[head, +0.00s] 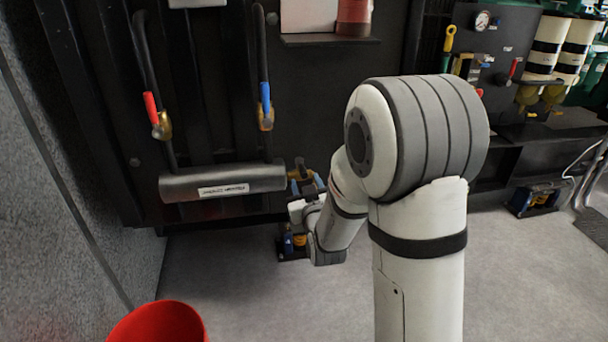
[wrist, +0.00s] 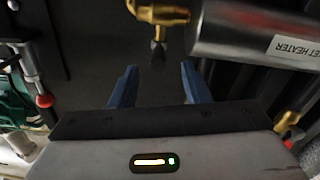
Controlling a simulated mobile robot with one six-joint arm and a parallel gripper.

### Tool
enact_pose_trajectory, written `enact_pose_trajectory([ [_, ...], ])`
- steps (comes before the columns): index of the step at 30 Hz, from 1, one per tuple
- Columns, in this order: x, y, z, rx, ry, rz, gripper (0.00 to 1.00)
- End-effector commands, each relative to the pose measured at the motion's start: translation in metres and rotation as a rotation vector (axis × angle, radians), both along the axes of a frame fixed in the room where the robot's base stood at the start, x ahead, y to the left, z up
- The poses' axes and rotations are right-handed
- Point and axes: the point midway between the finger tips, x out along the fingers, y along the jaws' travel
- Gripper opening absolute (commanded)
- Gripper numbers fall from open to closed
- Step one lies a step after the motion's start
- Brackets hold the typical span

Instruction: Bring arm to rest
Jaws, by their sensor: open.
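My arm reaches down and away in the head view, its gripper (head: 306,184) by the right end of the jacket heater cylinder (head: 222,183). In the wrist view my gripper (wrist: 158,74) shows two blue fingers spread apart, with nothing held between them. A brass fitting (wrist: 160,13) with a dark stub below it is beyond the fingertips. The heater (wrist: 262,36) lies to the right of that fitting, its label partly cut off. My arm hides part of the head view's middle.
A red-handled valve (head: 157,116) and a blue-handled valve (head: 265,107) sit on hoses above the heater. A red bucket (head: 158,322) stands at the lower left by the grey wall. A gauge (head: 482,20) is at upper right. Grey floor (head: 230,270) is open below the heater.

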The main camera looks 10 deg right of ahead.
Motion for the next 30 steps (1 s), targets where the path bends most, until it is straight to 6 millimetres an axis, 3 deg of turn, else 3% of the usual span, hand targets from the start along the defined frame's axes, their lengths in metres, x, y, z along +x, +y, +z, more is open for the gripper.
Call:
enact_pose_trajectory([
  [14, -0.008, -0.001, 0.006, 0.002, 0.008, 0.000, 0.42],
  [17, -0.011, -0.003, 0.026, 0.011, 0.063, 0.000, 0.42],
  [23, -0.035, -0.009, 0.085, 0.044, 0.305, -0.003, 0.42],
  [30, -0.095, -0.020, 0.151, 0.082, 0.645, -0.028, 0.42],
])
